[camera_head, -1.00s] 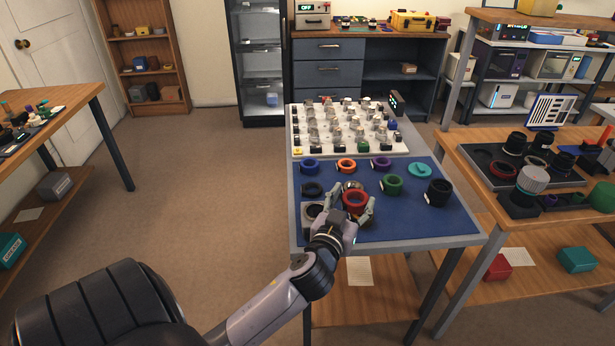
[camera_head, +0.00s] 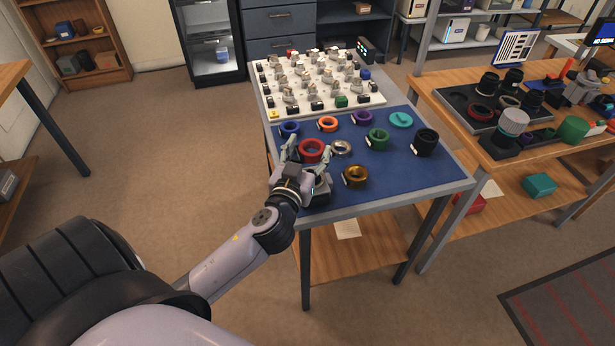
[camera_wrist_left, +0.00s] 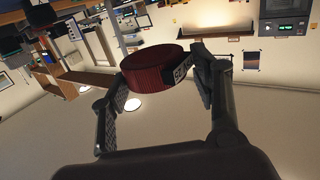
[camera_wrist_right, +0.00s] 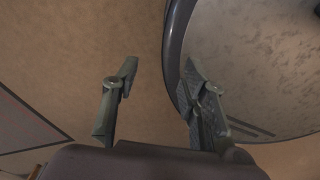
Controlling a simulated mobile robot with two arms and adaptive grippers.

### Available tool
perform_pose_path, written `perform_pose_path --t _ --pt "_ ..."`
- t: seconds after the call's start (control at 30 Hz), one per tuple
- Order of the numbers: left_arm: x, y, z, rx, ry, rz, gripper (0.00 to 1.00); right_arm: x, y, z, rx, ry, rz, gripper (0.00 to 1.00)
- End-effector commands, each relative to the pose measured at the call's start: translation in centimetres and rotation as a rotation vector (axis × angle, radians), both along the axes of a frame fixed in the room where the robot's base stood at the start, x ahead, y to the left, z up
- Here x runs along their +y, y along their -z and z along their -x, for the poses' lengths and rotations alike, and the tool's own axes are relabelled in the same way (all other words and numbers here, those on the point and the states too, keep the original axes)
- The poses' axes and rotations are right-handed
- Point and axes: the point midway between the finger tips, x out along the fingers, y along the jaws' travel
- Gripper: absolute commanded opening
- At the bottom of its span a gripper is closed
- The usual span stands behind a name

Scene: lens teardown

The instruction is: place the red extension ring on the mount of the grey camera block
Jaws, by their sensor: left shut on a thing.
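The red extension ring (camera_head: 312,150) is between the fingers of my left gripper (camera_head: 309,156), above the left part of the blue mat. In the left wrist view the ring (camera_wrist_left: 152,60), with a dark label on its side, sits between the shut fingers (camera_wrist_left: 160,68). The grey camera block (camera_head: 320,190) stands at the mat's front left edge. My left gripper partly covers the block, and its mount is mostly hidden. The ring appears raised and apart from the block. My right gripper (camera_wrist_right: 160,75) is open and empty over the floor, outside the head view.
On the blue mat (camera_head: 400,178) are a gold ring (camera_head: 355,176) right of the block, a silver ring (camera_head: 341,148), a green ring (camera_head: 378,139) and a black ring (camera_head: 425,142). A white board (camera_head: 262,88) with several small parts lies behind. The mat's front right is clear.

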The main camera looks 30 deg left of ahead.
Motion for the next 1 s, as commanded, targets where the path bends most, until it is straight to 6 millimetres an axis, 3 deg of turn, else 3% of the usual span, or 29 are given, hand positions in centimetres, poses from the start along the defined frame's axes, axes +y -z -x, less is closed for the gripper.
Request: perform_pose_path --t 0.03,0.1,0.27,0.53,1.0 --pt "0.0 1.5 0.0 0.002 -0.001 0.000 0.27 0.1 0.5 0.0 0.000 -0.001 -0.001 0.40" --pt "0.0 2.5 0.0 0.001 0.000 -0.001 0.27 0.3 0.7 0.0 0.001 -0.002 -0.003 0.40" --pt "0.0 3.7 0.0 -0.002 0.000 0.000 0.27 1.0 0.9 0.1 0.002 -0.003 -0.012 0.40" --pt "0.0 7.5 0.0 0.001 -0.001 -0.002 0.27 1.9 1.9 0.1 0.002 -0.003 -0.022 0.40" --pt "0.0 8.3 0.0 -0.003 0.000 0.001 0.27 1.0 2.4 0.1 0.001 -0.003 -0.012 0.40"
